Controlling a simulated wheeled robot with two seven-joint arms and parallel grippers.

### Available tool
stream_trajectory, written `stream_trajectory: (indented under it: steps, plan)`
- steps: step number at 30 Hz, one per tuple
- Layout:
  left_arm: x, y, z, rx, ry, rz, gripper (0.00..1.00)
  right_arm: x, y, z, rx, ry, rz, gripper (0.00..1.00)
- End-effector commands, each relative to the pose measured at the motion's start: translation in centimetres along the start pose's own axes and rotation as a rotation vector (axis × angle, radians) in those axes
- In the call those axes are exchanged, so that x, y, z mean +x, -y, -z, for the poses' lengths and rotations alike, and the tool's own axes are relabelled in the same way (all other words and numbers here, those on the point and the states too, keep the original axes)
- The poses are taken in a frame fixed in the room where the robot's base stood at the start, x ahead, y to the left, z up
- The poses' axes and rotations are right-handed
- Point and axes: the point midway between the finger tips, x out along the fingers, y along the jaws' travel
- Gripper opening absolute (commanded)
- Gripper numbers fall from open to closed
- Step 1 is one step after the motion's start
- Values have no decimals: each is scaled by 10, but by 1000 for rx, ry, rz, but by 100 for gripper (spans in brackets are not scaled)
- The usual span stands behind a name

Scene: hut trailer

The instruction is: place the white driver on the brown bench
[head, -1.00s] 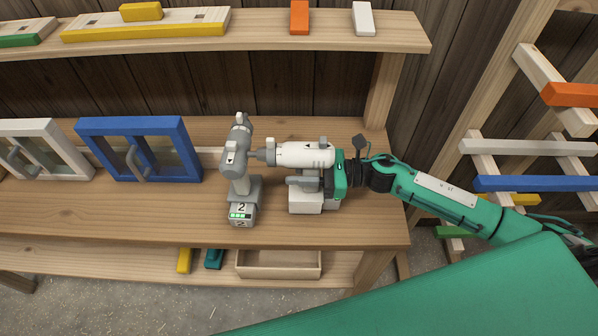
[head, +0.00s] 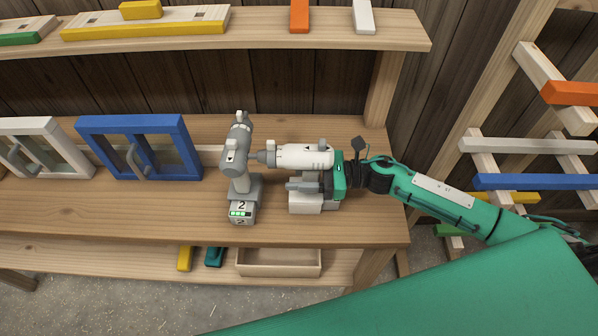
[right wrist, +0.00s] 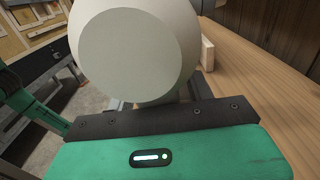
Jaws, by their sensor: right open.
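The white driver (head: 300,156) stands upright on the brown bench (head: 120,212), its nose pointing left toward a grey driver (head: 237,165). Its white and grey base (head: 305,204) appears to rest on the bench top. My right gripper (head: 303,183) reaches in from the right at the driver's handle. It is open, with the fingers around or beside the handle, which they partly hide. In the right wrist view the driver's pale round rear end (right wrist: 138,58) fills the space in front of the green gripper body. My left gripper is not in view.
The grey driver, marked 2, stands close to the white driver's nose. A blue-framed window (head: 138,150) and a white-framed one (head: 45,150) stand at the left. A shelf (head: 270,40) runs above. An empty tray (head: 278,264) sits below. The front-left bench top is clear.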

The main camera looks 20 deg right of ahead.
Motion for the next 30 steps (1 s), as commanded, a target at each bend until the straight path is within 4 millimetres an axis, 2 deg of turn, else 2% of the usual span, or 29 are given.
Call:
stream_trajectory:
  steps: [5, 12, 15, 21, 30]
  plan:
    - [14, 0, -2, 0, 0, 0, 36, -26, 0, 5, 0, -4, 1, 52]
    - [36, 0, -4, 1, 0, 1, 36, -80, 0, 6, 2, -5, 2, 52]
    - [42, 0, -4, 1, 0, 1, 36, -96, -1, 4, 1, -4, 0, 52]
    - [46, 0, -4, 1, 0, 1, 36, -116, 0, 1, 1, -2, 1, 52]
    - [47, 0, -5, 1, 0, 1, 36, -120, 0, -1, 0, 0, 0, 52]
